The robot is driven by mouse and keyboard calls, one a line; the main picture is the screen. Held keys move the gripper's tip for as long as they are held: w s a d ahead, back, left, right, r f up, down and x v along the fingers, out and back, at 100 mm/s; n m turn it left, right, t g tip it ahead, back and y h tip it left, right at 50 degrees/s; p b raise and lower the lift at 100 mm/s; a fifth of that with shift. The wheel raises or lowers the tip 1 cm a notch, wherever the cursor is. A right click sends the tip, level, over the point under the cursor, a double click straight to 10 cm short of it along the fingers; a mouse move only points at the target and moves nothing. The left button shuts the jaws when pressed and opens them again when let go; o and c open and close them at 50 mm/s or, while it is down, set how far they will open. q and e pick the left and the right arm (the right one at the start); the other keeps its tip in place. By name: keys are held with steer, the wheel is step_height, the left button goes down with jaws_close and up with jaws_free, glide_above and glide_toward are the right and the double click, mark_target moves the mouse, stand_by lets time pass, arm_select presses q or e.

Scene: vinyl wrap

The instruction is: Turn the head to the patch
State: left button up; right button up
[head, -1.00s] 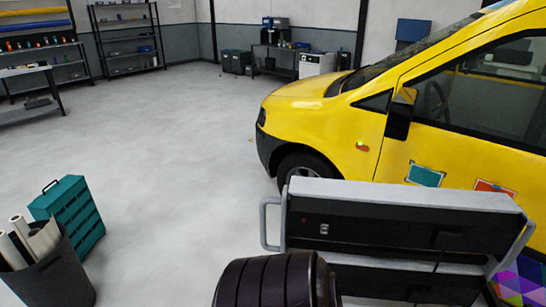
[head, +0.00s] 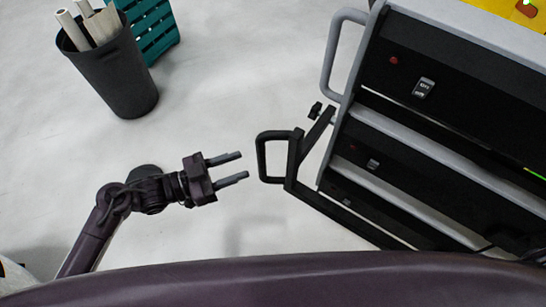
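The teal and orange patches are not in view. Only a small corner of the yellow car (head: 497,6) shows at the top right, with a small red and pale spot (head: 527,9) on it that I cannot identify. My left gripper (head: 244,166) reaches in from the left, low over the floor. Its two fingers are apart with nothing between them, and they point right toward a black handle. My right gripper is not in view.
A black and grey cart (head: 400,150) with switches fills the right side; its black handle (head: 272,158) juts left, close to my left fingertips. A dark bin (head: 122,75) with white rolls (head: 101,24) and a teal crate (head: 152,35) stand upper left. Floor between is clear.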

mark_target(261, 157)
arm_select(q)
steer(key=x, duration=0.7)
steer(key=shift+c, duration=0.3)
jaws_close()
